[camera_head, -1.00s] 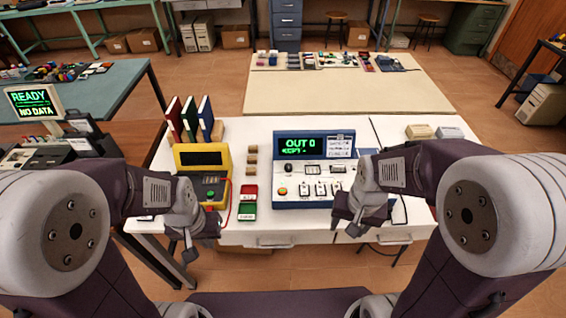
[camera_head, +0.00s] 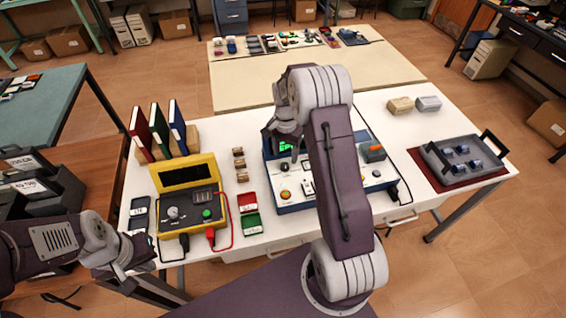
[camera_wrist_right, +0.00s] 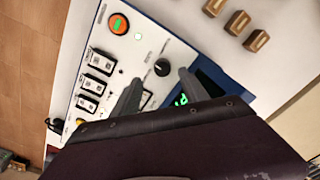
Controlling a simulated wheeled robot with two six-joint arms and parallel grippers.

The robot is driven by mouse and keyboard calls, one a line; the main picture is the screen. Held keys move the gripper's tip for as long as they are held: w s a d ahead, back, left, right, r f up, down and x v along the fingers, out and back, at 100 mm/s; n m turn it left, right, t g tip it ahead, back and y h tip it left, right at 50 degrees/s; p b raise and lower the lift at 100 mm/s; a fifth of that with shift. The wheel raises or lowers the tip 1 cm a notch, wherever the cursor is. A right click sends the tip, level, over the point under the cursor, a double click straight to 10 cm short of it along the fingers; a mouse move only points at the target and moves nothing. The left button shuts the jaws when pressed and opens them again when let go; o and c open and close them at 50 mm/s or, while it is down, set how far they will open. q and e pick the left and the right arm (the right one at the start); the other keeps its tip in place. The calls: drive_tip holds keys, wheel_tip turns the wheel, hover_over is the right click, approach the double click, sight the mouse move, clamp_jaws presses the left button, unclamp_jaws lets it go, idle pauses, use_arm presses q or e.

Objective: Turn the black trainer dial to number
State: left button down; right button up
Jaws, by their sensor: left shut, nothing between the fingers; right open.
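The blue trainer (camera_head: 293,208) with a white panel stands on the white table. Its black dial (camera_wrist_right: 162,68) shows clear of cover in the right wrist view, with a white mark on it. My open right gripper (camera_wrist_right: 159,82) has one finger on each side just short of the dial; I cannot tell its height or any contact. In the head view my right gripper (camera_head: 283,146) is over the trainer's display, which is mostly hidden, with only a green patch showing. My left gripper (camera_head: 128,277) is shut and empty, low at the left, off the table's front edge.
A yellow tester (camera_head: 205,171) with red and black leads and red and green cards (camera_head: 249,212) stand left of the trainer. A grey tray (camera_head: 441,160) is at the right. Binders (camera_head: 159,130) stand at the back left.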

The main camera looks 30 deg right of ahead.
sight(285, 165)
drive_tip(key=f, duration=0.5)
drive_tip(key=shift+w+f, duration=0.1)
drive_tip(key=shift+w, duration=0.25)
drive_tip(key=shift+s+d+f, duration=0.15)
drive_tip(key=shift+s+f, duration=0.1)
drive_tip(key=shift+f, duration=0.1)
drive_tip(key=shift+w, duration=0.15)
drive_tip(key=shift+a, duration=0.2)
drive_tip(key=c, duration=0.3)
drive_tip(key=shift+d, duration=0.1)
clamp_jaws()
use_arm(q)
drive_tip(key=shift+w+r, duration=0.2)
drive_tip(key=shift+w, duration=0.1)
